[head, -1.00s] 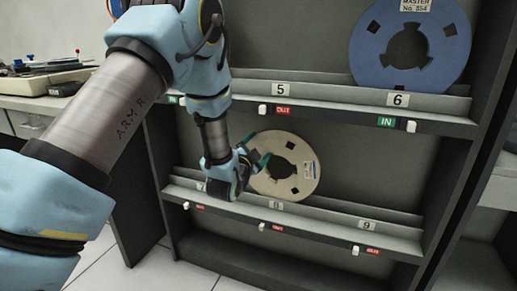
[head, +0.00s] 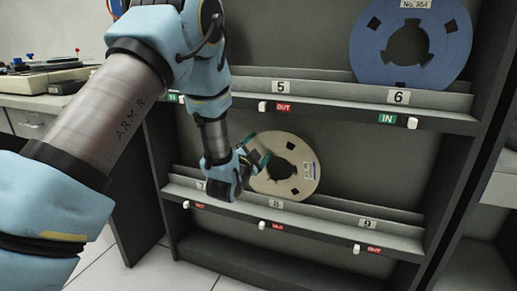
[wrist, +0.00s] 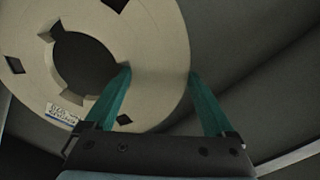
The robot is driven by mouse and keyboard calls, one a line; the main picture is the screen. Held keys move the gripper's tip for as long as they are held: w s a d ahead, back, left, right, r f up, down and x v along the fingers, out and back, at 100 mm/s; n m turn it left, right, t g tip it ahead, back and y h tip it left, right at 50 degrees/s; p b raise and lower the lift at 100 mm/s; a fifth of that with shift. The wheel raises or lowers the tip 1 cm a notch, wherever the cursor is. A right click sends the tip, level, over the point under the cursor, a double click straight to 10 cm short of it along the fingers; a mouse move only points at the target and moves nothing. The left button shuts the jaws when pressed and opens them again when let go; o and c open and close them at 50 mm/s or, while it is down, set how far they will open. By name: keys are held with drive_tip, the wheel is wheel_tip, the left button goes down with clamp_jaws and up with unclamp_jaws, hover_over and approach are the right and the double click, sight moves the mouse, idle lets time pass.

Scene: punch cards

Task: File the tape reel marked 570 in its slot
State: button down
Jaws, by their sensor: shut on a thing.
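A cream tape reel (head: 285,165) stands upright on the lower shelf, above the slot label 8 (head: 276,204). It carries a small label that is too small to read. My gripper (head: 261,161) is at the reel's left side, with its green fingers shut on the reel's ring. In the wrist view the reel (wrist: 160,60) fills the upper left, with one finger of my gripper (wrist: 158,76) at the centre hole and the other at the outer edge. The reel's bottom edge is at the shelf's front lip; I cannot tell whether it rests in the groove.
A blue reel (head: 455,45) stands above label 6 on the upper shelf. The slots at labels 5 (head: 283,87) and 9 (head: 369,225) look empty. Tags reading IN or OUT line the shelf edges (head: 330,232). A desk with equipment (head: 50,82) stands at left.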

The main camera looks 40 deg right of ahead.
drive_tip(key=shift+f+b, duration=0.7)
drive_tip(key=shift+f, duration=0.1)
drive_tip(key=shift+c, duration=0.5)
unclamp_jaws()
drive_tip(key=shift+o, duration=0.5)
drive_tip(key=shift+f, duration=0.15)
drive_tip(key=b+v, duration=0.2)
drive_tip(key=v, duration=1)
drive_tip(key=shift+b, duration=0.3)
